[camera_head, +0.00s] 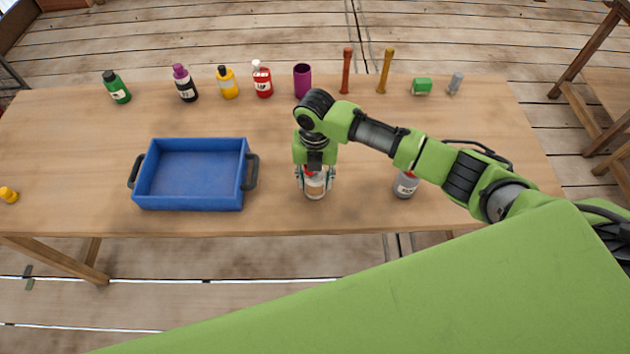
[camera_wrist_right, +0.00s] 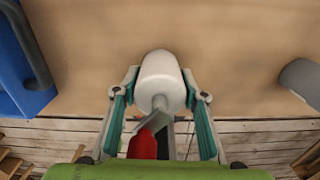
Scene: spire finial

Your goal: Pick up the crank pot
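A small white pot with a brown label and some red at its top (camera_head: 316,190) stands on the table, right of the blue tray; I take it for the crank pot. My right gripper (camera_head: 315,179) is above it, pointing down, with a finger on each side. In the right wrist view the white pot (camera_wrist_right: 161,82) lies between the spread fingers of the gripper (camera_wrist_right: 160,76), with a grey stem and a red part towards the palm. The fingers look open, with narrow gaps to the pot. My left gripper is not in view.
The blue tray (camera_head: 190,205) is empty. A grey labelled bottle (camera_head: 405,186) stands to the right, below my right arm. A yellow piece (camera_head: 9,195) is far left.

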